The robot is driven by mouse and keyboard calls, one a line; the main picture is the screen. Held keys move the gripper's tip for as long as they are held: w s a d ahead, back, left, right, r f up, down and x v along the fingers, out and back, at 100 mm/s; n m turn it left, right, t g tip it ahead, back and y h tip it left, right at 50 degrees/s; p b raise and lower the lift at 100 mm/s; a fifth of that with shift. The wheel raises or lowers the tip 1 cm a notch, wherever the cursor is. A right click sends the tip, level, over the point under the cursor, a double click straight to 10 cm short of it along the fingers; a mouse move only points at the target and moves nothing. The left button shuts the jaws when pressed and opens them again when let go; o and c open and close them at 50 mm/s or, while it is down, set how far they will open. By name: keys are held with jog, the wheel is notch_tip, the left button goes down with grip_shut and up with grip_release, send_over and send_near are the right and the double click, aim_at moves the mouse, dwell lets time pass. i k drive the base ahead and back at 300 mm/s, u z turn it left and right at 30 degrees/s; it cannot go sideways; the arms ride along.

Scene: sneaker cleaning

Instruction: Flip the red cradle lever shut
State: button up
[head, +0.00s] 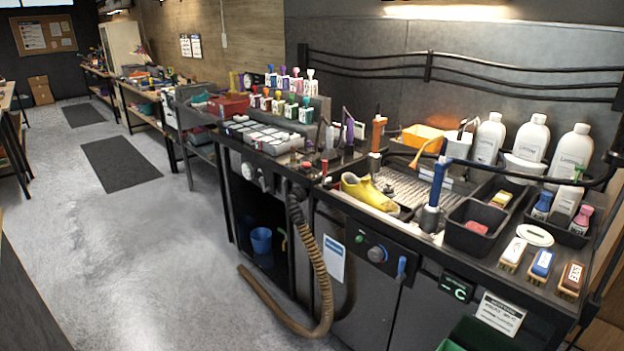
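A yellow sneaker (368,192) sits on the workbench, left of a ribbed metal drain tray (412,186). Small red parts (307,166) show on the bench just left of the sneaker. One of them may be the red cradle lever, but they are too small to tell, and I cannot tell whether any lever is open or shut. The cradle itself cannot be made out clearly. My gripper is not in view.
An orange-handled post (377,136) and a blue-handled post (436,185) stand near the sneaker. Black bins (474,225), brushes (541,264) and white bottles (533,137) fill the right side. A brown hose (322,275) hangs in front.

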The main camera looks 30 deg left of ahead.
aim_at(325, 162)
jog(key=u, duration=1.55)
jog(key=i, duration=2.3)
jog(key=z, duration=0.15)
